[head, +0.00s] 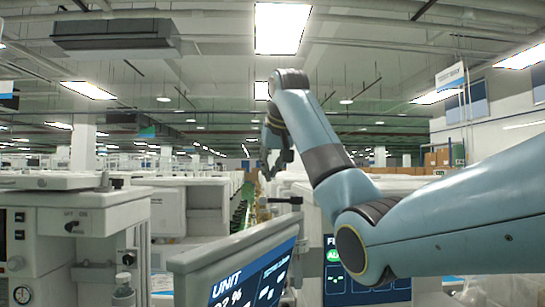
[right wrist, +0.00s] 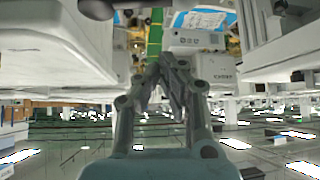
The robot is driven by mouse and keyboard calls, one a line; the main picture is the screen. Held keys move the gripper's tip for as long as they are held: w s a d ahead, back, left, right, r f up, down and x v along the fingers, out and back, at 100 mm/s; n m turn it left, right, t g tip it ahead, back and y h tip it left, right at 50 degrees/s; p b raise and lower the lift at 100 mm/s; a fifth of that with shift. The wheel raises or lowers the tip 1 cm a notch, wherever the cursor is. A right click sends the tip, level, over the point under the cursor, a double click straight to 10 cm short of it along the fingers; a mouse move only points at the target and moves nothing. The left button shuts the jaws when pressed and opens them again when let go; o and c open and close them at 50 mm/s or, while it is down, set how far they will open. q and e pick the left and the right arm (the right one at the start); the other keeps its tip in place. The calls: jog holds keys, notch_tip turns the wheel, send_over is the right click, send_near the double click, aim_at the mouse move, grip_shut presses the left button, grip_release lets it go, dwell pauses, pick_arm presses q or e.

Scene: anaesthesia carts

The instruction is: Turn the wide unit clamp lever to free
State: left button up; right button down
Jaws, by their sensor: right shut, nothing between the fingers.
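I cannot pick out the wide unit clamp lever for certain in either view. A small dark bar (head: 285,200) sticks up behind the tilted screen in the head view; I cannot tell whether it is a lever. My right gripper (head: 277,160) is raised above and behind that screen, pointing down. In the right wrist view its fingers (right wrist: 165,72) are together, shut and empty. It appears clear of the equipment. My left gripper is not in view.
A tilted screen reading "UNIT" (head: 240,283) stands front centre. A white cart with a dark knob (head: 72,226) is at left. A second screen (head: 365,282) stands partly behind my right arm. White boxes (right wrist: 195,40) show past the fingers in the wrist view.

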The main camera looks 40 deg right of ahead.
aim_at(276, 200)
jog(key=p+x, duration=0.2)
jog(key=x, duration=0.4)
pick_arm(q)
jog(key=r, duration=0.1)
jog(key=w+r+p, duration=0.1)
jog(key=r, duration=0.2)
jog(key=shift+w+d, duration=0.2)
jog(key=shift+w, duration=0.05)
pick_arm(e)
jog(key=s, duration=0.1)
jog(key=s+a, duration=0.1)
jog(key=s, duration=0.2)
jog(key=shift+a+f, duration=0.1)
jog(key=shift+a, duration=0.2)
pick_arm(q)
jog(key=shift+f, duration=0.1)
pick_arm(e)
jog(key=shift+d, duration=0.1)
